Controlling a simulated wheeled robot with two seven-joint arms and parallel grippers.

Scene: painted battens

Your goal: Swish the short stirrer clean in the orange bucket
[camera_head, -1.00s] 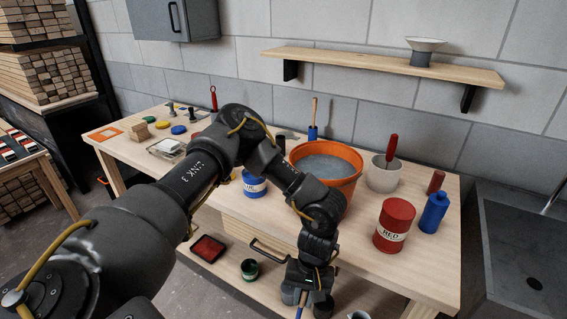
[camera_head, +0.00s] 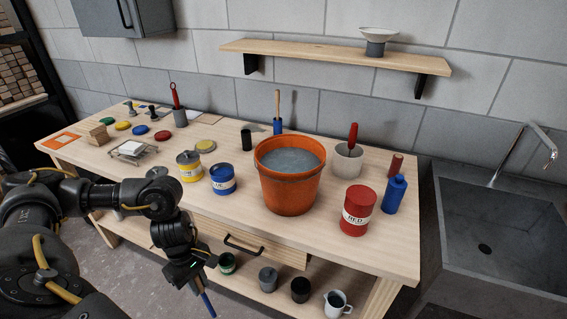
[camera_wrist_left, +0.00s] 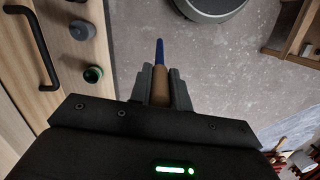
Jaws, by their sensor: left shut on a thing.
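The orange bucket (camera_head: 288,193) stands on the workbench near its front middle, filled with greyish water. My left gripper (camera_head: 193,277) is in front of the bench, below the top and to the left of the bucket. It is shut on a stirrer (camera_head: 208,303), whose blue end points down. In the left wrist view the fingers (camera_wrist_left: 160,88) grip the stirrer's wooden part, and its blue end (camera_wrist_left: 159,50) sticks out beyond them. The stirrer is apart from the bucket. Its full length is not visible. My right gripper is not in view.
Blue (camera_head: 223,179) and yellow (camera_head: 190,166) tins stand left of the bucket. A red tin (camera_head: 357,211), blue bottle (camera_head: 395,194) and white pot (camera_head: 347,161) stand to its right. A drawer handle (camera_head: 243,246) juts out near my gripper. Small cups stand on the lower shelf.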

